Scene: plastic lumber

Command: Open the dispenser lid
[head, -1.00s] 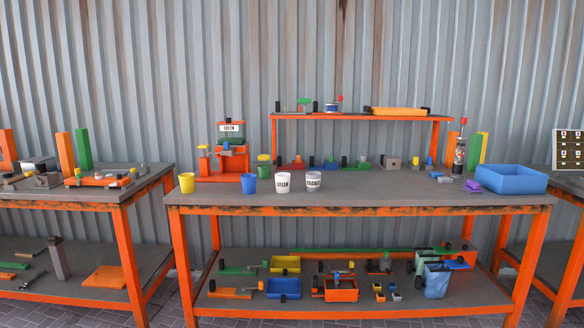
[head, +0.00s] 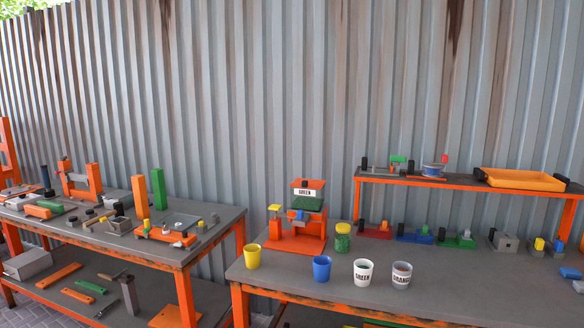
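The dispenser (head: 275,243) is an orange machine near the left end of the middle table in the head view. At its top is an orange-framed part with a white GREEN label (head: 305,192). A dark green part (head: 306,204) sits just under the label, with a blue piece (head: 296,215) below it. I cannot tell which part is the lid or whether it is open. Neither of my grippers is in view.
A green jar (head: 343,238) is beside the dispenser. A cluttered table (head: 222,222) stands left.

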